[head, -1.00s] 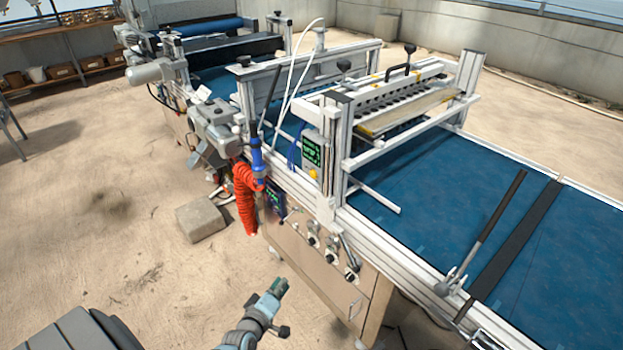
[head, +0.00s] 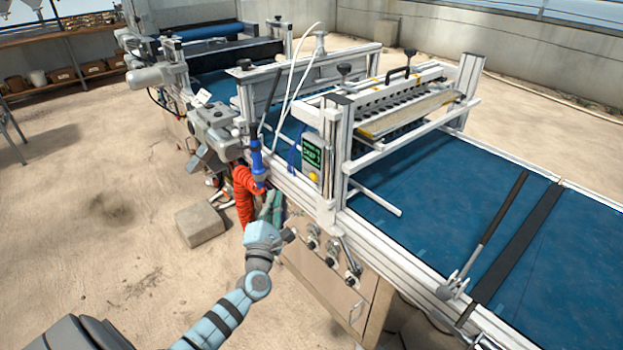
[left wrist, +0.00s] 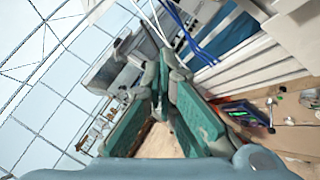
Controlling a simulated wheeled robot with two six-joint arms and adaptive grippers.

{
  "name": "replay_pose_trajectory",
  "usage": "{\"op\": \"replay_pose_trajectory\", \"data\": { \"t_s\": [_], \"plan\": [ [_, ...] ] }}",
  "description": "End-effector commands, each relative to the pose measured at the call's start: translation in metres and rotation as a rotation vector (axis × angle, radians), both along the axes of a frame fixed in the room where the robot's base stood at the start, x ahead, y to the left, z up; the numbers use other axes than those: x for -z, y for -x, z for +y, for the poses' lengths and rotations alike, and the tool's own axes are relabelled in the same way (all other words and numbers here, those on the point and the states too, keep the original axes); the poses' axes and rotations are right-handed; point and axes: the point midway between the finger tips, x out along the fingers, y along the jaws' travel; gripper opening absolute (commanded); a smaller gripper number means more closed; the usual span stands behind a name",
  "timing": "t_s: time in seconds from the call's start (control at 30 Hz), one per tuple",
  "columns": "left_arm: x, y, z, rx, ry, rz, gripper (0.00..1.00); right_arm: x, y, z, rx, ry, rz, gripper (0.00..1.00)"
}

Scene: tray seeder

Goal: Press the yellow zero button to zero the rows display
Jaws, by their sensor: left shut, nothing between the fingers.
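The yellow zero button (head: 313,176) sits low on a small control box on the machine's near frame post. The rows display (head: 312,153) is just above it, dark with green marks too small to read. My left gripper (head: 271,206) is shut and empty, its teal fingers left of and below the button, apart from it, near the orange coiled hose. In the left wrist view the shut fingers (left wrist: 162,78) fill the middle, and I cannot make out the yellow button there. My right gripper is not in view.
The orange coiled hose (head: 244,195) with a blue handle (head: 257,160) hangs left of the control box. Knobs (head: 332,255) stick out of the cabinet front below. A dark panel (left wrist: 240,112) shows in the left wrist view. The floor to the left is mostly clear.

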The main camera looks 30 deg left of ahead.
Motion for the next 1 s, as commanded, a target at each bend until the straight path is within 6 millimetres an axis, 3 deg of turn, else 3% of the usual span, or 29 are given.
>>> {"op": "replay_pose_trajectory", "data": {
  "t_s": [0.53, 1.0],
  "plan": [
    [0.002, -0.069, -0.020, -0.001, 0.000, -0.001, 0.00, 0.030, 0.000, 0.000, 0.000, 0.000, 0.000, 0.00],
    [0.000, -0.078, -0.024, 0.000, -0.002, 0.001, 0.00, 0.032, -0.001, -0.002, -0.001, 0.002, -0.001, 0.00]
  ]
}}
